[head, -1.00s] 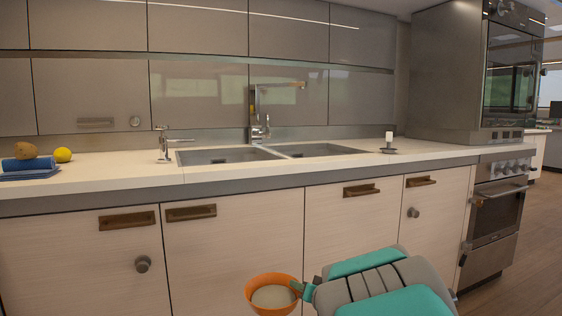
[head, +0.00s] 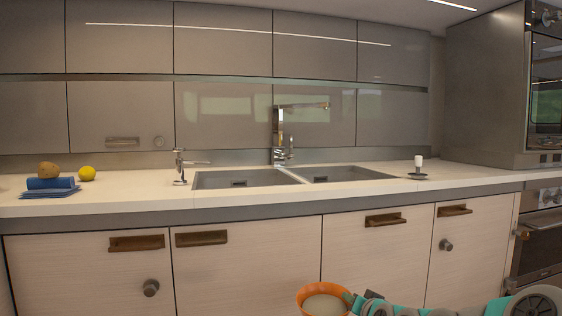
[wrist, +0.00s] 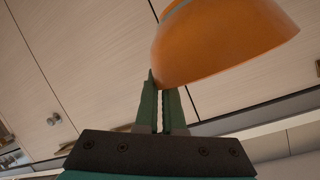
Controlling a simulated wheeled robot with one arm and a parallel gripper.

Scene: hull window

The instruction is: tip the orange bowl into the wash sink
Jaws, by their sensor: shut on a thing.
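The orange bowl (head: 322,299) is at the bottom of the head view, in front of the lower cabinets and below the counter. It is upright and holds something pale. My gripper (head: 352,299) is shut on the bowl's right side. In the wrist view the bowl (wrist: 225,42) fills the upper right, and the green fingers of my gripper (wrist: 163,95) meet it. The wash sink is set in the counter, with a left basin (head: 240,179) and a right basin (head: 340,173). The bowl is apart from the sink, lower and nearer to me.
A tall tap (head: 279,135) stands behind the sink, and a smaller tap (head: 180,165) left of it. A candle on a holder (head: 418,167) stands right of the sink. A blue cloth (head: 50,186), a brown item (head: 48,170) and a lemon (head: 87,173) lie at the left.

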